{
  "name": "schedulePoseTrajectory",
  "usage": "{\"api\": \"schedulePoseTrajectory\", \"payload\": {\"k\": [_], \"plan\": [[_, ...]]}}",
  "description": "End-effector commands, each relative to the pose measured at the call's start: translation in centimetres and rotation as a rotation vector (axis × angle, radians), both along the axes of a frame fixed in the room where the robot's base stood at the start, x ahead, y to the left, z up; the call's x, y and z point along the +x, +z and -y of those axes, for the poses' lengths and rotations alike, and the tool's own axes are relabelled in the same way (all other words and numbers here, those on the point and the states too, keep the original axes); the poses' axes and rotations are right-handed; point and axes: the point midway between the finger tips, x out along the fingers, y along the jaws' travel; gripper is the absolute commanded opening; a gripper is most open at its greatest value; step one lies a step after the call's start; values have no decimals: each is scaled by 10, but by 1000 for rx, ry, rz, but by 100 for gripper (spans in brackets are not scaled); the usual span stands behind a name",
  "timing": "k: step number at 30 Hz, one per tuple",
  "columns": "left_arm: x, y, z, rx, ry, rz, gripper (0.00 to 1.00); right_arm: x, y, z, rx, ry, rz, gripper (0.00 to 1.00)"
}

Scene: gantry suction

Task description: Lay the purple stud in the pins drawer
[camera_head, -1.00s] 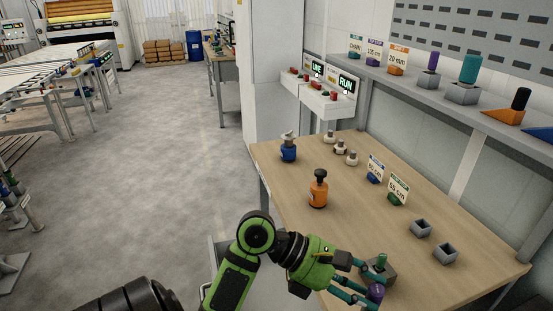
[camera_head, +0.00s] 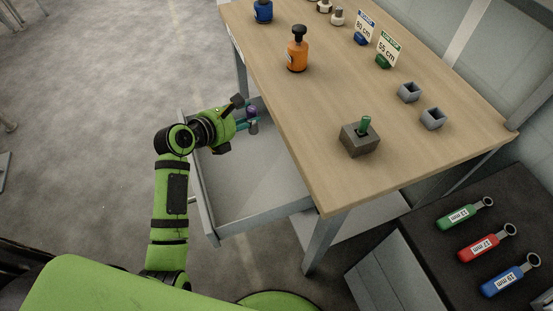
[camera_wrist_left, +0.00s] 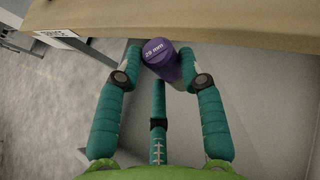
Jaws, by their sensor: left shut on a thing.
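The purple stud (camera_head: 251,111) is in my left gripper (camera_head: 252,119). The left wrist view shows its round end with a white size marking, and the stud (camera_wrist_left: 161,58) sits between the teal fingers (camera_wrist_left: 157,85), which are shut on it. An open grey drawer (camera_head: 262,197) sticks out from under the table's left side. The gripper is over the drawer's far end, near the table edge. In the wrist view the pale drawer floor (camera_wrist_left: 260,95) lies beyond the fingers. Any label on the drawer front is not readable. My right gripper is out of view.
The wooden table (camera_head: 400,130) overhangs the drawer. On it stand a grey block (camera_head: 360,143) with a green stud, two small grey holders (camera_head: 409,92), and an orange bottle (camera_head: 298,52). Floor at left is clear.

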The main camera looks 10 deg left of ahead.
Motion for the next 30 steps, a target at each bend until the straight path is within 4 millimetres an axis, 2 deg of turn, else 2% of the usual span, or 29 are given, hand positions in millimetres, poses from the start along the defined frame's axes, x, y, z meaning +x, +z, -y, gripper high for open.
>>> {"api": "schedulePoseTrajectory", "payload": {"k": [3, 12, 17, 24, 30], "plan": [[9, -22, 3, -3, 28, -1, 2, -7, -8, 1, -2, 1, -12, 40], [10, -74, 2, -2, 35, 0, 2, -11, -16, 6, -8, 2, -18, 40], [10, -84, 2, -1, 33, 1, 2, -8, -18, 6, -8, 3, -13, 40], [10, -117, 2, -1, 34, -1, 2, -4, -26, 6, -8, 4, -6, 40], [10, -117, 2, -2, 35, 3, 2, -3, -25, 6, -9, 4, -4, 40]]}}
